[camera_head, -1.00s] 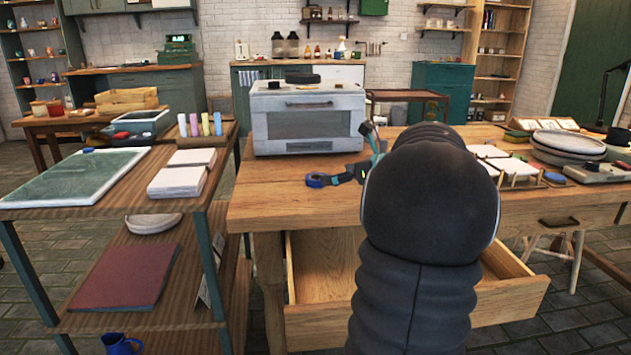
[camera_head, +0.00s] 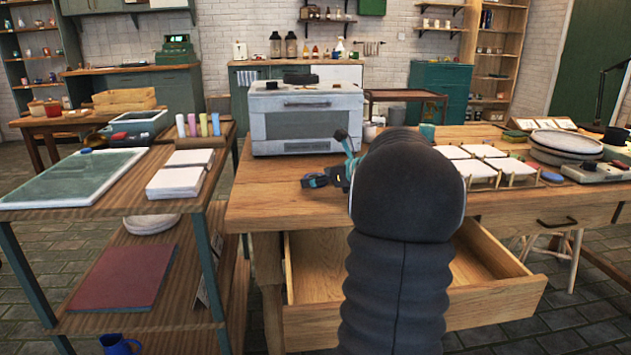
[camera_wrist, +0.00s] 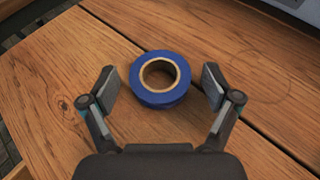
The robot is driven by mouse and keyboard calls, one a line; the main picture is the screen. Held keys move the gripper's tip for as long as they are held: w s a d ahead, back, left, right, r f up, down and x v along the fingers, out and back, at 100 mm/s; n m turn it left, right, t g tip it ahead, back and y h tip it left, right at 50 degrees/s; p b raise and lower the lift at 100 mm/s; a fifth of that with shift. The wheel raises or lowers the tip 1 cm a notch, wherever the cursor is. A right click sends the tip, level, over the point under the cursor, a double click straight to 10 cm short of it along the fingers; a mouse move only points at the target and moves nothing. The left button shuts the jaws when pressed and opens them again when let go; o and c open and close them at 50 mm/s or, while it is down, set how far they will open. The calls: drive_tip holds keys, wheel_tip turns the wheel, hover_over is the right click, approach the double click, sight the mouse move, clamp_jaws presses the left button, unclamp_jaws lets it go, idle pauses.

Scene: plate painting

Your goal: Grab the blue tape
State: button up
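The blue tape (camera_wrist: 160,96) is a roll with a tan cardboard core. It lies flat on the wooden table (camera_wrist: 60,70) in the wrist view. My gripper (camera_wrist: 161,84) is open, with one finger on each side of the roll and a gap between each finger and the tape. In the head view my gripper (camera_head: 330,165) is over the left part of the table, mostly behind my arm. The tape cannot be made out in the head view, where the gripper and arm cover that area.
A white oven (camera_head: 305,118) stands behind my gripper on the table. An open drawer (camera_head: 320,268) juts out below the table's front. White tiles (camera_head: 480,165) and stacked plates (camera_head: 567,142) are to the right. A shelf unit (camera_head: 130,180) stands to the left.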

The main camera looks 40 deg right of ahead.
drive_tip(key=c, duration=0.8)
drive_tip(key=shift+r, duration=0.1)
